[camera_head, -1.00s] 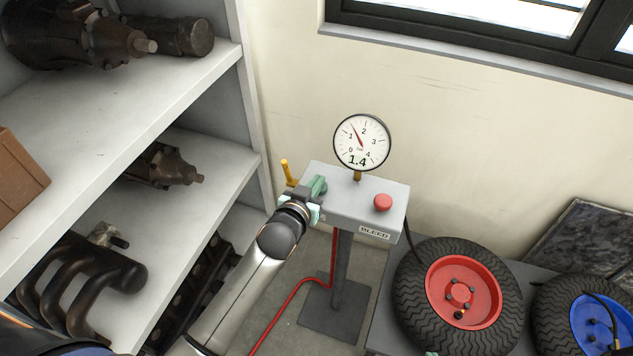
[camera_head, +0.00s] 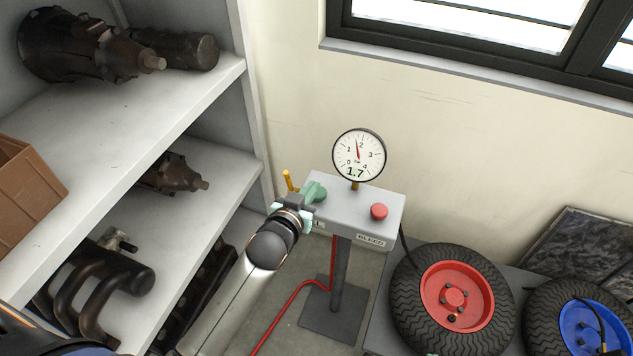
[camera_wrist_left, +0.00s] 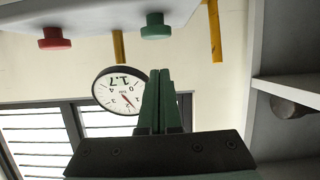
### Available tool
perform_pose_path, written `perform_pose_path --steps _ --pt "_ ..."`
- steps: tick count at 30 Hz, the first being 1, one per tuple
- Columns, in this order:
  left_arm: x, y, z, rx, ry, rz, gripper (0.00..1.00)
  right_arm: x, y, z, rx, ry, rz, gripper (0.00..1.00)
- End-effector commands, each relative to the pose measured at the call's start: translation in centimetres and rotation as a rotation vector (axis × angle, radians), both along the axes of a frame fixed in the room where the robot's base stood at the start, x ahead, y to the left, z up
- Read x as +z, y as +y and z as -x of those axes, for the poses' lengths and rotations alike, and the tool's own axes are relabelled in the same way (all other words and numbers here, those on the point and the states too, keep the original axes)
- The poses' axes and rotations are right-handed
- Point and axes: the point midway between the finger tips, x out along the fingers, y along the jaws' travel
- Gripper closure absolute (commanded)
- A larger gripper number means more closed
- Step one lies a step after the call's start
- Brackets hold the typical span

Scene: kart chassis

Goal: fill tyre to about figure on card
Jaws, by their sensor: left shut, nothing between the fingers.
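The round gauge (camera_head: 359,155) on top of the grey pump stand (camera_head: 362,212) reads 1.7; it also shows upside down in the left wrist view (camera_wrist_left: 121,90). My left gripper (camera_head: 300,202) is shut and empty, its fingertips at the green button (camera_head: 315,191). In the left wrist view the closed fingers (camera_wrist_left: 158,75) point at the green button (camera_wrist_left: 155,28); contact is unclear. The red button (camera_head: 379,211) is at the right, above the BLEED label. The tyre with the red hub (camera_head: 405,312) lies on a grey bench. No card is visible. My right gripper is not in view.
A second tyre with a blue hub (camera_head: 587,328) lies at the right. A yellow-orange post (camera_head: 288,181) stands beside the stand. Shelves with metal parts (camera_head: 205,100) rise at the left. A red hose (camera_head: 290,305) runs across the floor.

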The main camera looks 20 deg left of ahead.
Motion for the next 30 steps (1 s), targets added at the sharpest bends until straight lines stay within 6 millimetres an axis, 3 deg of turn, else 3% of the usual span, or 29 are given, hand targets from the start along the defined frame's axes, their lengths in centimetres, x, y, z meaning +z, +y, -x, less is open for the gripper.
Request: perform_pose_path --steps 6,12,30 --pt "1.3 0.2 3.8 0.0 0.0 0.001 1.0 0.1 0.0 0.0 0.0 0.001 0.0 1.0" --pt "1.9 0.2 5.5 0.0 -0.001 0.0 1.0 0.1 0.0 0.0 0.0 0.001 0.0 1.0" --pt "2.1 0.2 5.9 0.0 -0.002 0.0 1.0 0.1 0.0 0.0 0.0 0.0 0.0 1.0"
